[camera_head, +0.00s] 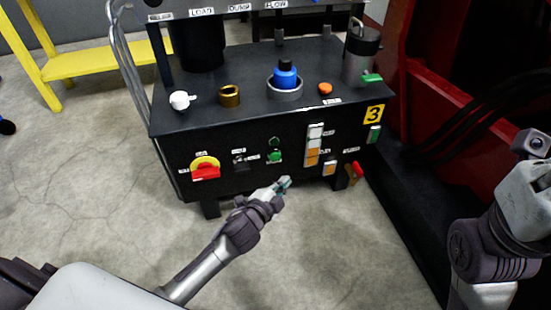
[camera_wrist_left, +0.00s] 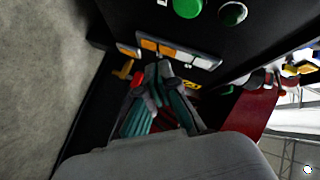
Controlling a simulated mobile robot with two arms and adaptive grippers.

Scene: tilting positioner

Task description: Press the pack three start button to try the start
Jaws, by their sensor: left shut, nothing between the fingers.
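The black pack with the yellow "3" plate (camera_head: 374,114) stands ahead of me. A bright green round button (camera_head: 275,157) is on its front panel, with a darker green round fitting (camera_head: 274,142) just above it. In the left wrist view the green button (camera_wrist_left: 187,6) and the dark fitting (camera_wrist_left: 233,13) are at the top edge, partly cut off. Their labels are too small to read. My left gripper (camera_head: 286,183) is shut and empty, in front of the panel and just below the green button in the head view. Its fingers (camera_wrist_left: 163,78) appear apart from the button.
A red and yellow switch (camera_head: 205,169) is left of the button. A white and orange indicator column (camera_head: 313,146) and a red-handled valve (camera_head: 356,170) are to the right. Red machinery (camera_head: 455,90) stands at the right. Part of my right arm shows there. Floor in front is clear.

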